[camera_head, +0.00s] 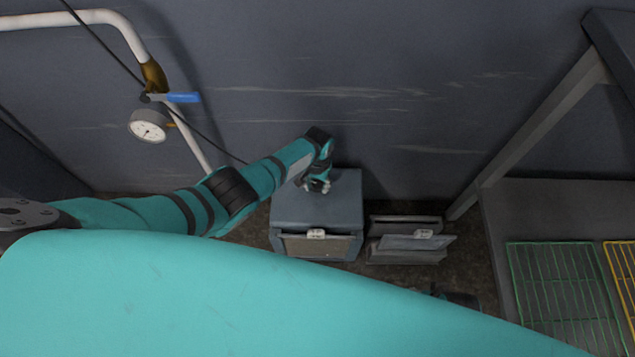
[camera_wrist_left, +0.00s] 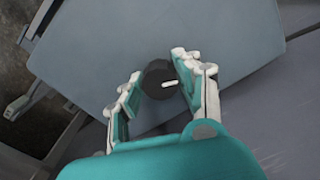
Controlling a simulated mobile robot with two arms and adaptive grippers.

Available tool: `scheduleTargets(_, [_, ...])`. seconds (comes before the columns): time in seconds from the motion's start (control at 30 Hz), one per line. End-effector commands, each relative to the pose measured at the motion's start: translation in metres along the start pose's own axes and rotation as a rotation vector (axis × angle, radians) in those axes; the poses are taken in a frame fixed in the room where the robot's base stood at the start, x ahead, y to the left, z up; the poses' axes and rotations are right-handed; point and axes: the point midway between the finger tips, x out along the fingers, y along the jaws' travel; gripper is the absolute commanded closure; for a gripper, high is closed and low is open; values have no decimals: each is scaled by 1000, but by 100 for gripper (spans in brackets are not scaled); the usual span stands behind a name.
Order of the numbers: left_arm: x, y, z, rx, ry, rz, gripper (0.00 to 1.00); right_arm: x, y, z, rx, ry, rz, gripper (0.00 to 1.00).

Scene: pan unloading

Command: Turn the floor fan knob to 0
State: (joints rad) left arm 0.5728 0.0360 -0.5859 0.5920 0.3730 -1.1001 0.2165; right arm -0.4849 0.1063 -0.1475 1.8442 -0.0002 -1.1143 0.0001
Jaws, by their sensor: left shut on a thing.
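The floor fan's blue-grey box-shaped housing (camera_head: 345,205) stands on the floor against the wall in the head view. Its top face (camera_wrist_left: 95,55) fills much of the left wrist view. The dark round knob (camera_wrist_left: 155,75) sits on this face and has a short white mark pointing towards the right finger. My left gripper (camera_wrist_left: 157,88) is shut on the knob, one finger on each side. In the head view my left gripper (camera_head: 318,186) is over the housing and hides the knob.
A smaller grey bin-like box (camera_head: 405,250) with a tilted flap stands right of the fan. A white pipe with a gauge (camera_head: 149,125) and blue-handled valve (camera_head: 184,97) is at left. A grey rack with green wire grid (camera_head: 560,290) is at right.

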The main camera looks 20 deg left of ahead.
Motion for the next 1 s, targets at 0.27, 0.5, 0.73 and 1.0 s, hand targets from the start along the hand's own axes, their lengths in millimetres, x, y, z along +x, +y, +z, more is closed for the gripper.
scheduleTargets(0.27, [0,-1,-1,-6,1,-1,98,0,0,0,0,0,-1,60])
scheduleTargets(0.5, [0,-1,-1,-5,1,0,47,0,-1,0,0,0,-1,60])
scheduleTargets(0.73, [0,0,0,-4,1,0,43,0,0,0,0,0,-1,60])
scheduleTargets(1.0, [-11,0,-1,-4,3,3,43,0,0,0,1,0,0,60])
